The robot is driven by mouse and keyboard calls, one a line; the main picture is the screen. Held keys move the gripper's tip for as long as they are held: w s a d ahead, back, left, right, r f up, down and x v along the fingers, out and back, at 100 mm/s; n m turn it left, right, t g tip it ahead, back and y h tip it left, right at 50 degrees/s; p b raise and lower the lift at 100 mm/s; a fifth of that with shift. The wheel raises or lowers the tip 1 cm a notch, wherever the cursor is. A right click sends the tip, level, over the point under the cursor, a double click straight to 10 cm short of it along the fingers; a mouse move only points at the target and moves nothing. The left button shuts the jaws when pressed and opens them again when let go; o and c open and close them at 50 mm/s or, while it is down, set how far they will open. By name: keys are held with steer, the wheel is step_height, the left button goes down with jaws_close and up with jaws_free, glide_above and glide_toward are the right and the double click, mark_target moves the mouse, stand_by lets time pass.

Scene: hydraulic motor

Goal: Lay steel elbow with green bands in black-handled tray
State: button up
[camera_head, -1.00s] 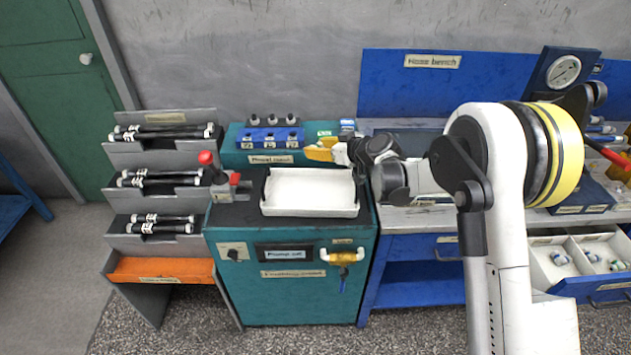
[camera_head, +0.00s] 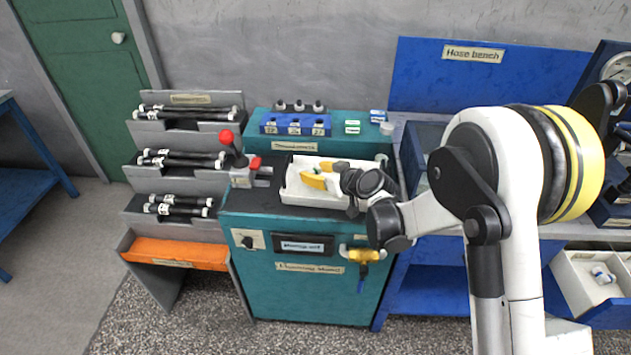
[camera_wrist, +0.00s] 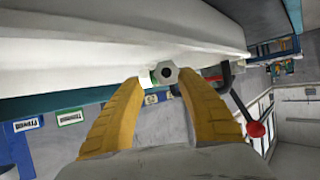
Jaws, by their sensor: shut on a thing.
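The white tray (camera_head: 300,197) sits on top of the teal cabinet. Its black handles are at its left and right ends, the right one largely behind my wrist. My gripper (camera_head: 314,178) is over the tray, with its yellow fingers reaching left. In the wrist view, my gripper (camera_wrist: 162,82) is shut on a steel fitting (camera_wrist: 167,73) with a hex end and a hint of green beside it, which I take for the steel elbow. The white tray wall (camera_wrist: 60,65) runs close above it in that view. In the head view the elbow is hidden by the fingers.
A lever with a red knob (camera_head: 227,137) stands just left of the tray. A blue block with sockets (camera_head: 295,125) and small labelled boxes are behind it. Racks of black hoses (camera_head: 180,158) are at the left. A blue hose bench (camera_head: 485,80) is at the right.

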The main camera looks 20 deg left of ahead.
step_height(320, 180, down, 3)
steer(key=shift+r+b, duration=0.2)
steer(key=shift+b, duration=0.2)
steer(key=shift+r, duration=0.2)
steer(key=o, duration=1.2)
steer(key=shift+f, duration=0.15)
steer(key=shift+r, duration=0.2)
steer(key=p+v, duration=0.4)
steer(key=v, duration=0.8)
steer(key=shift+f, duration=0.1)
